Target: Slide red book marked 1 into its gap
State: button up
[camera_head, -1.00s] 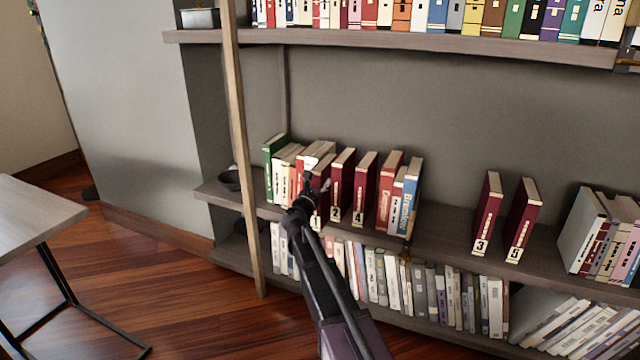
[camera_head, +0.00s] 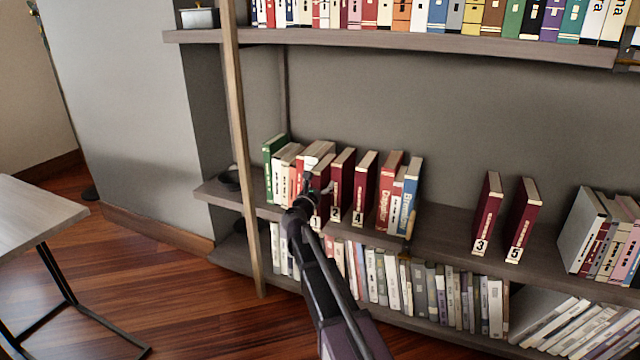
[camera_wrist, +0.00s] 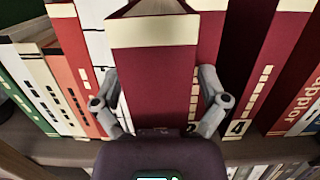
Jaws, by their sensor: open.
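A red book (camera_wrist: 152,80) with a cream band stands upright in the middle of the wrist view, nearer to me than the books around it. Its lower end is hidden by my gripper, so I cannot read its number there. My gripper (camera_wrist: 160,98) is open, with one finger on each side of this book; I cannot tell whether they touch it. In the head view my gripper (camera_head: 318,188) is at the middle shelf, partly hiding the book. Red books marked 2 (camera_head: 341,182) and 4 (camera_head: 364,184) stand upright to its right.
A green book (camera_head: 272,165) and pale books stand at the left. Beyond book 4 are red, pale and blue books (camera_head: 410,190). Books 3 (camera_head: 487,215) and 5 (camera_head: 522,220) stand farther right, with bare shelf before them. The upper shelf (camera_head: 400,42) runs overhead.

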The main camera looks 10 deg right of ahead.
jog(key=shift+r, duration=0.2)
jog(key=shift+s, duration=0.15)
jog(key=v, duration=0.5)
jog(key=r+v, duration=0.1)
jog(key=v, duration=0.2)
jog(key=shift+a, duration=0.15)
